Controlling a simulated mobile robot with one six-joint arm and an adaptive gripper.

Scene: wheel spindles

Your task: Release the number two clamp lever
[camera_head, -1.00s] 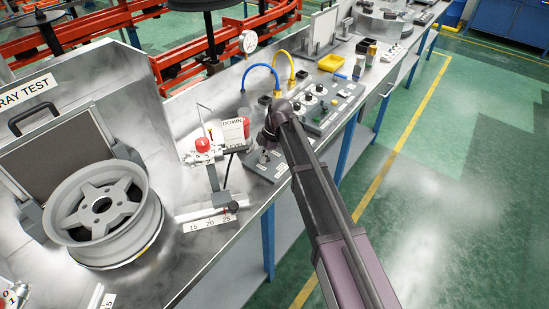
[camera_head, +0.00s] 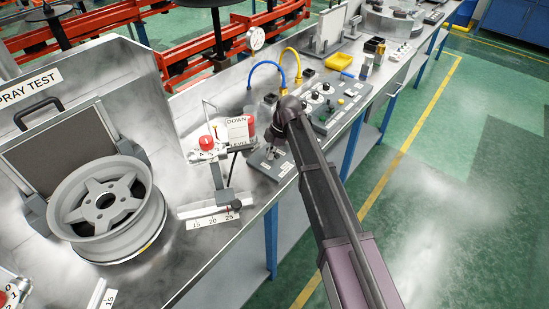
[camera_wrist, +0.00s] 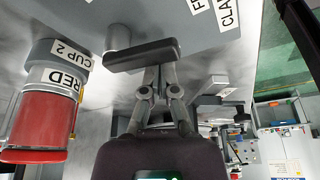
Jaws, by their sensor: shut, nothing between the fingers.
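In the wrist view a black bar-shaped lever (camera_wrist: 143,55) on a round grey post (camera_wrist: 117,36) sits on a grey plate, beside labels cut off at "CLA" (camera_wrist: 229,14). No lever number is readable. My gripper (camera_wrist: 162,77) is shut and empty, its fingertips right at the lever's edge. I cannot tell whether they touch it. In the head view my gripper (camera_head: 271,153) is over the small grey plate (camera_head: 282,169) near the bench's front edge. My arm and gripper hide much of that plate there.
A red cup labelled "CUP 2" (camera_wrist: 42,120) stands close left in the wrist view. In the head view a red-button post (camera_head: 206,142) and a DOWN sign (camera_head: 237,122) stand left of my gripper. A knob panel (camera_head: 328,105) lies behind it. The wheel (camera_head: 106,208) is farther left.

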